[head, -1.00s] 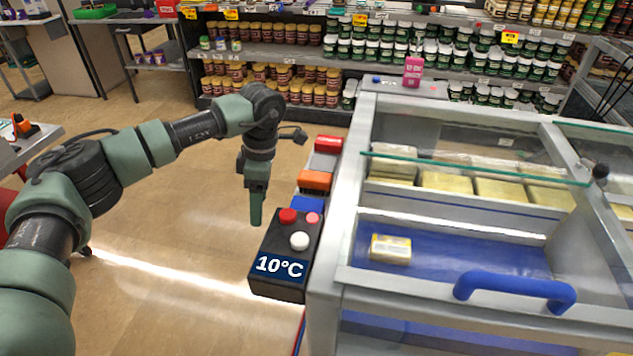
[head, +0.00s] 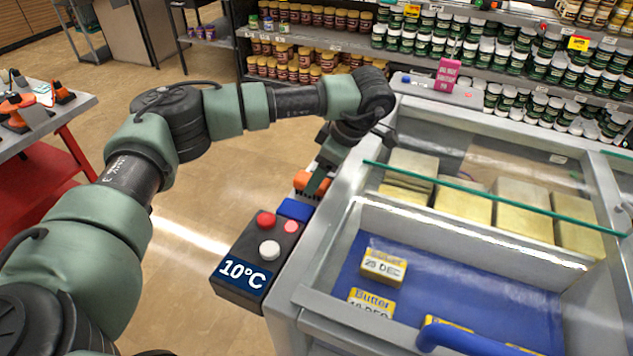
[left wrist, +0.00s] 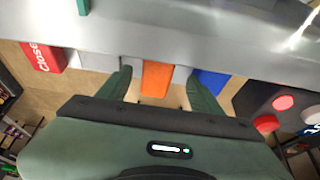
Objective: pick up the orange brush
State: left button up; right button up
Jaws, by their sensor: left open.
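An orange block (head: 306,181), possibly the orange brush, is on the side of the freezer case, beside a blue block (head: 295,209). I cannot make out bristles. My left gripper (head: 320,178) is at the orange block and partly hides it. In the left wrist view the orange block (left wrist: 157,79) lies between the spread fingers of the left gripper (left wrist: 161,92), with gaps on both sides. The blue block (left wrist: 211,83) is to the right of it. My right gripper is not in view.
A black control box (head: 247,262) reading 10°C has red and white buttons. The freezer case (head: 340,225) holds butter packs (head: 384,267). A red block (left wrist: 43,57) reading CLOSE is on the left. A red-sided table (head: 75,125) with orange-and-black tools stands at far left.

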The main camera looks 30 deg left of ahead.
pick_arm(q)
jog(key=x, duration=0.2)
jog(key=p+x, duration=0.1)
jog(key=shift+w+a+f+p, duration=0.1)
jog(key=shift+a+f+p, duration=0.1)
jog(key=shift+a+p, duration=0.15)
jog(key=shift+a+f, duration=0.15)
jog(key=shift+f, duration=0.4)
grip_shut()
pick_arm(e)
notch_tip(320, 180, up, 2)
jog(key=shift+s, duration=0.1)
pick_arm(q)
jog(key=shift+w+r, duration=0.1)
jog(key=shift+r, duration=0.05)
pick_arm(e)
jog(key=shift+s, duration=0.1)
